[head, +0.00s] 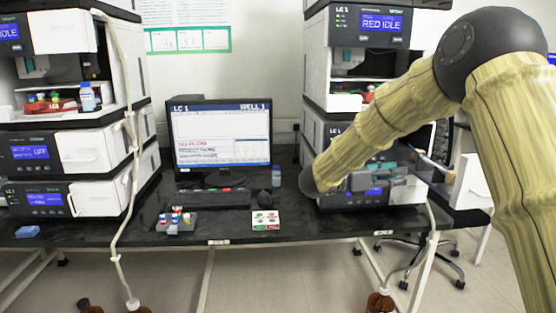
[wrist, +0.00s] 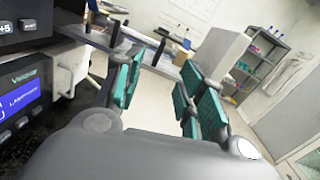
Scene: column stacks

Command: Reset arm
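My arm (head: 380,130) reaches in from the right in the head view, its cream-covered links bent down in front of the right instrument stack. My gripper (wrist: 160,82) shows in the wrist view with its two teal-padded fingers well apart and nothing between them. In the head view my gripper (head: 418,170) is small and partly blurred against the stack, beside its lower modules. The wrist view looks past the fingers into the room, with an instrument display (wrist: 30,96) close at the left.
The right instrument stack (head: 318,95) stands close to my arm. The left stack (head: 85,145), a monitor (head: 220,135), a vial rack (head: 177,222) and a coloured card (head: 265,219) are on the black bench (head: 330,222). A chair (head: 430,262) stands behind the bench. Open floor shows beyond.

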